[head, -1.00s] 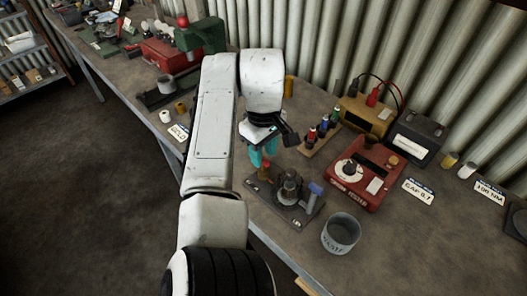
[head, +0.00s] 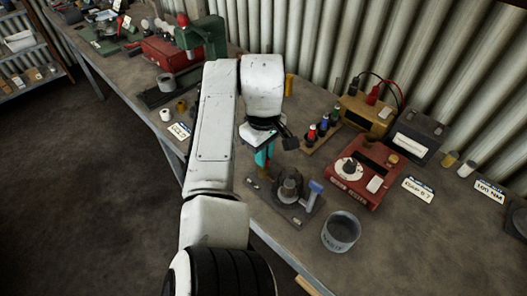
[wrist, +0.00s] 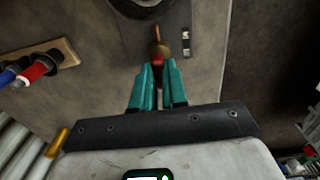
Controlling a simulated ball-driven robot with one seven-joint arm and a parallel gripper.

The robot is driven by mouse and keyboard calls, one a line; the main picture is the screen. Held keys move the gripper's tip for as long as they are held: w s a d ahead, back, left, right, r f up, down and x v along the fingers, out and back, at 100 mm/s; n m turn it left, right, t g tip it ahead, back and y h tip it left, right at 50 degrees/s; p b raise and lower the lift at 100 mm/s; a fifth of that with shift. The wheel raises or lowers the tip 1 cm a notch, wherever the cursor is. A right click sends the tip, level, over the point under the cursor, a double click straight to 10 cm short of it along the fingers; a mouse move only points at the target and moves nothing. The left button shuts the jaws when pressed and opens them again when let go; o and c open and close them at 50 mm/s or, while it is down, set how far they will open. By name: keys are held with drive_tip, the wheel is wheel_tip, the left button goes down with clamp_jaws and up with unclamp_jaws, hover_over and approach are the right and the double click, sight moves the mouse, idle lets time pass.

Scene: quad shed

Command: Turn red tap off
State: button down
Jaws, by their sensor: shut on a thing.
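The red tap (wrist: 158,63) shows in the wrist view as a small red piece between my fingertips, beside a brass fitting (wrist: 161,50) with a thin copper-coloured rod. My gripper (wrist: 158,70) has teal fingers and is shut on the red piece. In the head view my gripper (head: 263,159) points down at the left end of a dark base plate (head: 267,198). The fingers and wrist mostly hide the tap there. The tap's exact turn angle cannot be told.
A round dark fitting (head: 290,185) and a grey-blue upright piece (head: 314,190) stand on the plate. A grey waste tin (head: 341,232) is in front. A rack of coloured pieces (head: 321,134) and a red tester box (head: 361,172) stand to the right. The corrugated wall is behind.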

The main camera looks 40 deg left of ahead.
drive_tip(key=shift+r+m+p, duration=0.1)
drive_tip(key=shift+m+p, duration=0.25)
drive_tip(key=shift+m, duration=0.05)
drive_tip(key=m+p, duration=0.2)
drive_tip(key=m, duration=0.1)
drive_tip(key=m+p, duration=0.1)
drive_tip(key=m, duration=0.4)
drive_tip(key=shift+p, duration=0.4)
drive_tip(key=m, duration=0.4)
drive_tip(key=shift+m+p, duration=0.4)
drive_tip(key=m, duration=0.4)
drive_tip(key=shift+m, duration=0.4)
drive_tip(key=c, duration=1.2)
unclamp_jaws()
drive_tip(key=shift+o, duration=0.2)
wheel_tip(320, 180, up, 11)
drive_tip(key=b, duration=0.1)
